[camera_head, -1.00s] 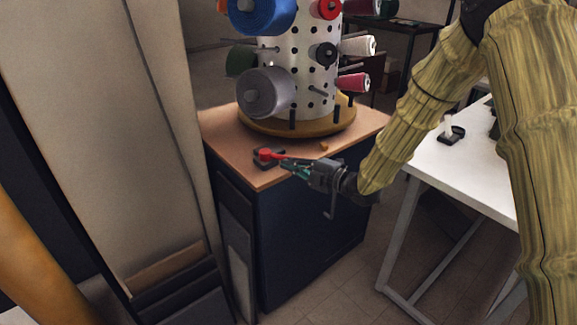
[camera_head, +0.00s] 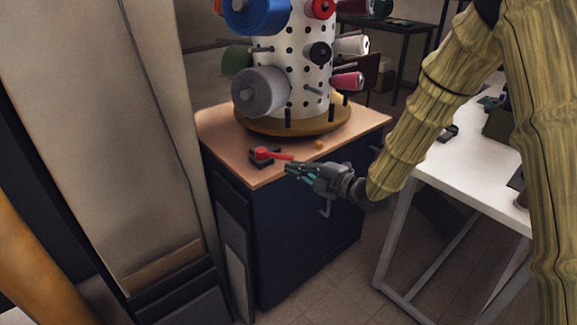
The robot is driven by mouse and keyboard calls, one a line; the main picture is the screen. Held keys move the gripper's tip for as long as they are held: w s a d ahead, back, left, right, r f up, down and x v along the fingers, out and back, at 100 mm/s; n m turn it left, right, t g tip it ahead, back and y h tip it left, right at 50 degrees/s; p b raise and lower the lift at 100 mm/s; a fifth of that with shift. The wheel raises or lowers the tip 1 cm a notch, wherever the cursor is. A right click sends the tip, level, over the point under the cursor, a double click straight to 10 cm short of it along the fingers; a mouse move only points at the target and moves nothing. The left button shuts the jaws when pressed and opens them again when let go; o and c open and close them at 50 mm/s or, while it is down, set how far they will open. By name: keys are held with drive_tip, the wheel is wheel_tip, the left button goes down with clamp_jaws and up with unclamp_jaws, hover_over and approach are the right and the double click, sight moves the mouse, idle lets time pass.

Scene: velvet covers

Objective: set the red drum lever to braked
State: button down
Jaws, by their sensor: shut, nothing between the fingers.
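The red drum lever (camera_head: 272,154) sits on a small dark base (camera_head: 259,163) near the front edge of the wooden cabinet top. Its red arm points right, roughly level, from a red hub. My gripper (camera_head: 288,169) is shut and empty, just below and in front of the lever's right end. The fingers look close to the lever, but I cannot tell if they touch it. The white perforated drum (camera_head: 306,75), carrying thread spools on pegs, stands on a round wooden base (camera_head: 300,124) behind the lever.
The cabinet top (camera_head: 222,126) has bare wood around the lever. A small orange-yellow piece (camera_head: 319,145) lies right of it. A tall beige panel (camera_head: 150,120) stands close on the left. A white table (camera_head: 460,175) is on the right, beyond my arm.

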drive_tip(key=v, duration=0.6)
drive_tip(key=shift+d+f, duration=0.1)
drive_tip(key=shift+d, duration=0.1)
drive_tip(key=s+d+f+m+g+h, duration=0.1)
drive_tip(key=s+d+f+m+h, duration=0.2)
drive_tip(key=s+f+m, duration=0.6)
drive_tip(key=s+d+f+m+g+h, duration=0.2)
drive_tip(key=s+f+m+h, duration=0.15)
drive_tip(key=f, duration=1.05)
drive_tip(key=s+d+f+m+g+h, duration=0.1)
drive_tip(key=s+d+f+m+h, duration=0.3)
drive_tip(key=s+f, duration=0.5)
drive_tip(key=s+d+f+m+g+h, duration=0.25)
drive_tip(key=s+f+m, duration=0.2)
drive_tip(key=s, duration=0.55)
drive_tip(key=s+d+f+m+g+h, duration=0.15)
drive_tip(key=s+f+m+g, duration=0.35)
drive_tip(key=s, duration=0.5)
wheel_tip(320, 180, up, 13)
drive_tip(key=t+p, duration=0.1)
drive_tip(key=p, duration=1.2)
drive_tip(key=shift+s+f+y, duration=0.25)
drive_tip(key=shift+s+y, duration=0.1)
